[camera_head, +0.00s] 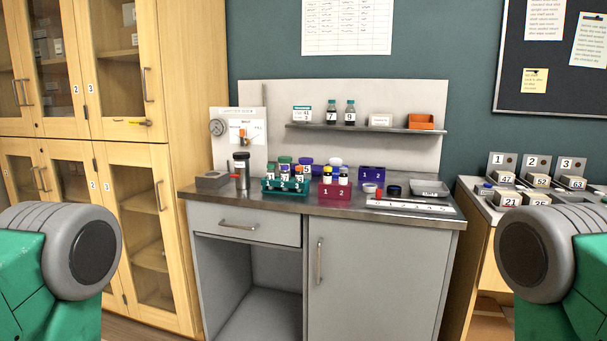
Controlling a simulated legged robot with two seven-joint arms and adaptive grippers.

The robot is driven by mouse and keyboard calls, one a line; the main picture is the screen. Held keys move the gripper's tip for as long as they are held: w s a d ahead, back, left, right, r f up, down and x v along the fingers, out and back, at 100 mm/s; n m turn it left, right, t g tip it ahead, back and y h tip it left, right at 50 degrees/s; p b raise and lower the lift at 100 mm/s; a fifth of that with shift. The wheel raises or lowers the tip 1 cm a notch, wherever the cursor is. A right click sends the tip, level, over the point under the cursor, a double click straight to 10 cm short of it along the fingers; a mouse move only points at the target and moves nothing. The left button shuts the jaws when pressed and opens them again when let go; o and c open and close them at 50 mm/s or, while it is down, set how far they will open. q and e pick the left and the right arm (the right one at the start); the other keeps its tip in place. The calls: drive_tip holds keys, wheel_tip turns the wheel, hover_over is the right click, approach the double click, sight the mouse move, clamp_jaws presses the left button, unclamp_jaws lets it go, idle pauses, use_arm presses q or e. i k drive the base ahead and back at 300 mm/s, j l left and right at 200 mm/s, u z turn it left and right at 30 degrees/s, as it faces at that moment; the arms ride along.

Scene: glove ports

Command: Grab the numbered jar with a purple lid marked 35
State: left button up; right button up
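Several jars stand in a cluster at the back of the grey bench, partly hidden behind the racks. A jar with a green lid (285,160) stands to the left. The numbers on these jars are too small or too covered to read surely. Neither gripper is in view; only green and grey parts of my arms show at the lower left and right edges.
A teal rack (286,188), red rack (334,192) and purple block (372,174) stand in front of or beside the jars. A dark cylinder (241,171) is left, a grey tray (430,188) right. A shelf (365,129) overhangs behind. Wooden cabinets (120,70) stand left.

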sight(306, 162)
drive_tip(key=i+j+z, duration=0.25)
drive_tip(key=i, duration=0.3)
drive_tip(key=i+j+z, duration=0.15)
drive_tip(key=i+z, duration=0.15)
drive_tip(key=i, duration=0.2)
